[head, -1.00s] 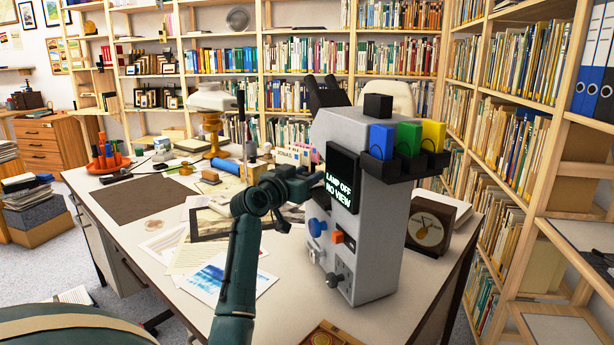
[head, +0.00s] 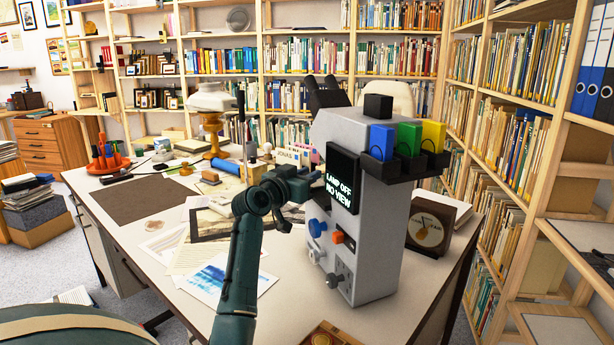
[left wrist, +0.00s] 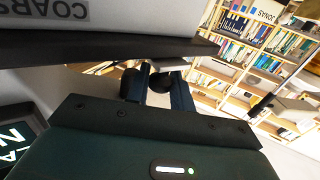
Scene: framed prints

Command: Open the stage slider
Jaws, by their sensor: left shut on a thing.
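The grey microscope (head: 375,225) stands upright at the desk's right, with a black screen (head: 341,180) reading "LAMP OFF NO VIEW". My left gripper (head: 308,190) is at its left side, level with the screen. In the left wrist view the two dark fingers (left wrist: 160,88) are shut on a small dark round part, likely a knob, under a black ledge (left wrist: 110,46). A grey face above the ledge carries a cut-off label "COARS" (left wrist: 55,9). I cannot tell which part is the stage slider. My right gripper is out of view.
Blue, green and yellow holders (head: 408,138) sit at the microscope's upper right. A blue knob (head: 317,228) and an orange switch (head: 337,237) are low on its front. Papers (head: 225,280) cover the desk (head: 150,255) to the left. Bookshelves line the back and right.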

